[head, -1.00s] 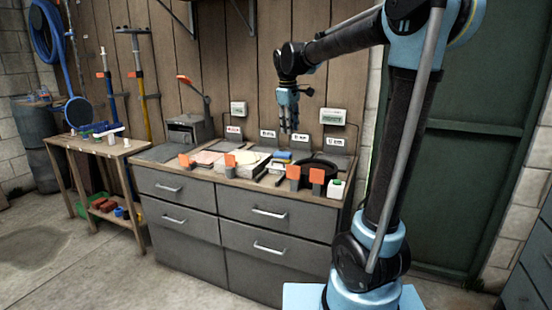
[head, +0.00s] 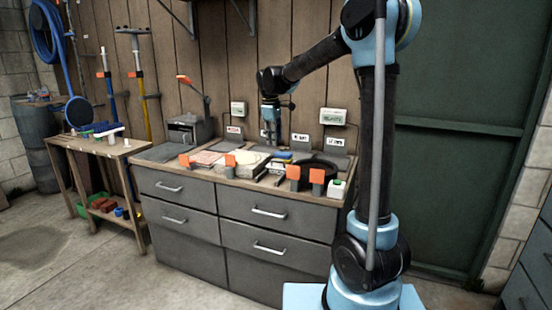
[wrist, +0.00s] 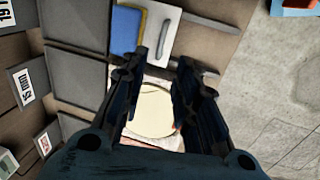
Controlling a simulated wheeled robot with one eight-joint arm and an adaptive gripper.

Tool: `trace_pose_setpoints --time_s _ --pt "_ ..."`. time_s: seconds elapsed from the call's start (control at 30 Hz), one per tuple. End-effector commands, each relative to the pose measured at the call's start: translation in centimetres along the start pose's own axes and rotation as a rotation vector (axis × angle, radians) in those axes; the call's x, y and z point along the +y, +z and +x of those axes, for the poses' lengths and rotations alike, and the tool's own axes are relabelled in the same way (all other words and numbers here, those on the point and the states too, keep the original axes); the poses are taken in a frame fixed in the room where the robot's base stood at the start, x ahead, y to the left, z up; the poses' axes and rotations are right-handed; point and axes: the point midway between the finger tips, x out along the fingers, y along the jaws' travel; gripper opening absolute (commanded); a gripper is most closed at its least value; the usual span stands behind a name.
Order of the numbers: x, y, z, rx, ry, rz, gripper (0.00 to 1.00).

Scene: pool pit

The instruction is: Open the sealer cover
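My gripper (head: 271,140) hangs over the back of the grey counter, pointing down. In the wrist view its dark fingers (wrist: 159,72) are spread with nothing between them. A cream round disc on a pale plate (wrist: 152,108) shows below and between the fingers; it also shows in the head view (head: 250,160). Past the fingertips lies a white board with a grey handle (wrist: 163,38), with a blue pad (wrist: 126,30) beside it. The pad also shows in the head view (head: 281,155). No part is clearly marked as the sealer cover, and I cannot tell which it is.
Orange cards on stands (head: 293,172) line the counter's front. A grey box (head: 187,129) stands at the left. Dark panels with labels (wrist: 75,80) line the back.

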Motion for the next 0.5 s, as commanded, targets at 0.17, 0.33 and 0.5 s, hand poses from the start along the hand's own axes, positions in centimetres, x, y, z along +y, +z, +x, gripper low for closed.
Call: trace_pose_setpoints --time_s 0.17,0.33,0.5 --pt "0.1 0.0 3.2 0.000 0.000 0.001 0.28" --pt "0.1 0.0 6.0 0.000 0.000 0.002 0.28" --pt "0.0 0.1 8.1 0.000 0.000 0.002 0.28"
